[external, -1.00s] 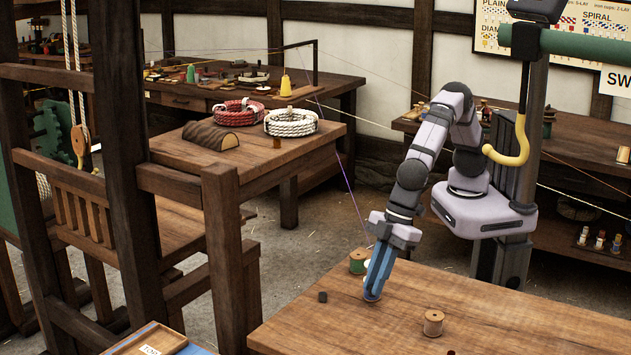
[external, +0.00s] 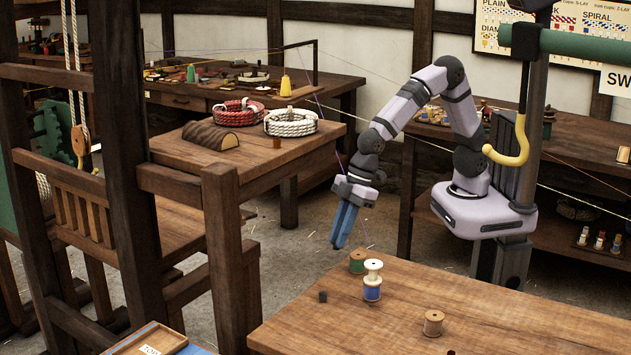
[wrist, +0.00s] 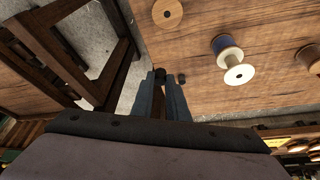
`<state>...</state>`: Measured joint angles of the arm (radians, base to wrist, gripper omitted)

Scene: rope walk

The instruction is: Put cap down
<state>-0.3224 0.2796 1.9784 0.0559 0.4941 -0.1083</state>
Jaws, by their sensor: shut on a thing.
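My gripper (external: 341,246) points down with its blue fingers close together, off the far left edge of the table in the external view. In the wrist view its fingertips (wrist: 161,80) are shut on a small dark piece, which I take to be the cap (wrist: 160,74). It is too small to make out its shape, and the fingers hide it in the external view. A blue-and-white spool (external: 372,285) stands upright on the table and also shows in the wrist view (wrist: 230,60). A small dark block (external: 323,296) lies left of this spool.
The wooden table (external: 480,310) also holds a green spool (external: 357,262) behind the blue one and a tan spool (external: 433,322) toward the front. A second bench (external: 200,155) with rope coils stands to the left. The right of the front table is mostly clear.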

